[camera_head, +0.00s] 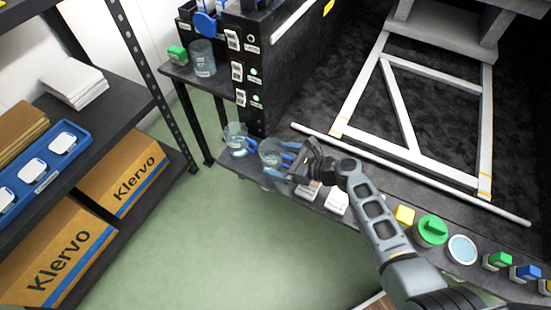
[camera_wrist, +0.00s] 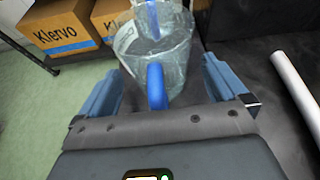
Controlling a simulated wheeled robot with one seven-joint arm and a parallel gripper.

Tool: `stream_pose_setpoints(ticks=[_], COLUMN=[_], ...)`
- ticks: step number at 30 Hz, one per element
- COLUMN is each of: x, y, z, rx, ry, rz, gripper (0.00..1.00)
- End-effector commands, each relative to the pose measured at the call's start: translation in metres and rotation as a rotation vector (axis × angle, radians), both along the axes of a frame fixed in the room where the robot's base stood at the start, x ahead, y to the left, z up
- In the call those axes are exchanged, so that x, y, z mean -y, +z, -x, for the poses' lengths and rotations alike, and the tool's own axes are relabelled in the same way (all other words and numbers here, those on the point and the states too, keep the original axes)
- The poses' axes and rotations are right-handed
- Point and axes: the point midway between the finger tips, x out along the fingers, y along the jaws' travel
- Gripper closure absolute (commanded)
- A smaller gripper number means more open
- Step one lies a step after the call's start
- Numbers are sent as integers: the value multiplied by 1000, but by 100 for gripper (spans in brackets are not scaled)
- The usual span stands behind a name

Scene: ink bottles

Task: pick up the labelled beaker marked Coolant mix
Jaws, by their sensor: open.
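Two clear beakers with blue handles stand on the dark ledge. The nearer one (camera_head: 271,153) is just left of my gripper (camera_head: 303,158), and the other (camera_head: 236,136) is farther left. In the wrist view, my open gripper (camera_wrist: 158,72) has its blue-grey fingers on either side of the near beaker (camera_wrist: 172,60), with its blue handle between them. The second beaker's blue handle shows behind it. A third beaker (camera_head: 203,60) with a pale label stands on the table at upper left. I cannot read "Coolant mix" on any of them.
White square items (camera_head: 336,201), a yellow block (camera_head: 404,215) and a green round container (camera_head: 431,230) lie along the ledge to the right. A long white rod (camera_head: 420,178) lies behind. A shelf with Klervo boxes (camera_head: 122,172) stands left, across open green floor.

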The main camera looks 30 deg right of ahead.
Motion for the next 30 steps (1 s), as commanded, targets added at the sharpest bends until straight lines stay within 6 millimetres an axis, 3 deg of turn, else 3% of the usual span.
stream_pose_setpoints(ticks=[3, 23, 30], x=[0, 0, 0], y=[0, 0, 1], z=[0, 0, 0], rx=[0, 0, 1], ry=[0, 0, 0], rz=[0, 0, 1], gripper=[2, 65, 66])
